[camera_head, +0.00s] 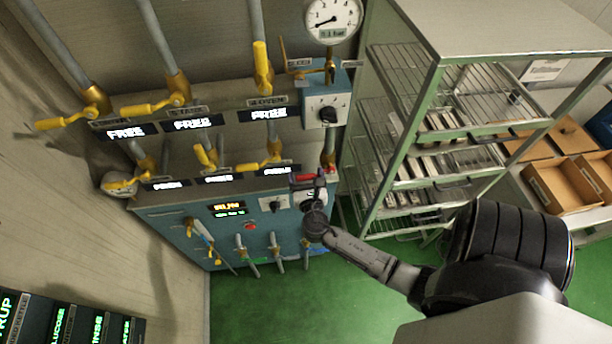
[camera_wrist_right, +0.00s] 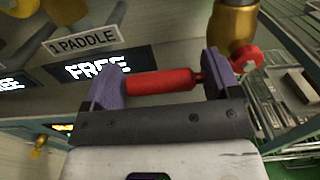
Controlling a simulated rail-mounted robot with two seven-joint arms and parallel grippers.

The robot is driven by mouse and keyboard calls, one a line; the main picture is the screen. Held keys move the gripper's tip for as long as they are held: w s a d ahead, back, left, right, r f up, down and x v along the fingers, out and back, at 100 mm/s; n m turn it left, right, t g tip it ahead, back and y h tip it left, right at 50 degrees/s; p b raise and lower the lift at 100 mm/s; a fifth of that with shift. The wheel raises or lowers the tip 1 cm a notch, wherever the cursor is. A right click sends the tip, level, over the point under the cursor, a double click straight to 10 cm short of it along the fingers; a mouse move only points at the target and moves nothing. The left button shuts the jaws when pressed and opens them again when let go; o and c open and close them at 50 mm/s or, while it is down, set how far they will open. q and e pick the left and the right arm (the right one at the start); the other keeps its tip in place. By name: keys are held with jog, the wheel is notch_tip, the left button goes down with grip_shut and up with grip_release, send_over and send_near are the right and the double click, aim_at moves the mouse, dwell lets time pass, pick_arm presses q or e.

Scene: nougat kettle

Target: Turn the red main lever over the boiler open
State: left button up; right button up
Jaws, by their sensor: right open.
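The red lever (camera_wrist_right: 165,80) lies roughly level in the right wrist view, between the two purple-grey fingers of my right gripper (camera_wrist_right: 165,83). The fingers are open, one near each end of the red grip, and I cannot tell whether they touch it. A brass valve body (camera_wrist_right: 233,35) with a red round end stands behind the right finger. In the head view the red lever (camera_head: 305,177) is a small red piece at my right gripper (camera_head: 307,186), on the right side of the blue boiler cabinet (camera_head: 165,222). My left gripper is not in view.
Several yellow levers, such as one at upper left (camera_head: 62,123), sit on pipes above lit "FREE" displays (camera_head: 193,124). A pressure gauge (camera_head: 333,18) is above. A green-framed rack (camera_head: 430,130) with wire shelves stands close on the right. The green floor (camera_head: 290,310) in front is clear.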

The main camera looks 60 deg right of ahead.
jog(key=c, duration=1.3)
jog(key=shift+w+a+r, duration=0.1)
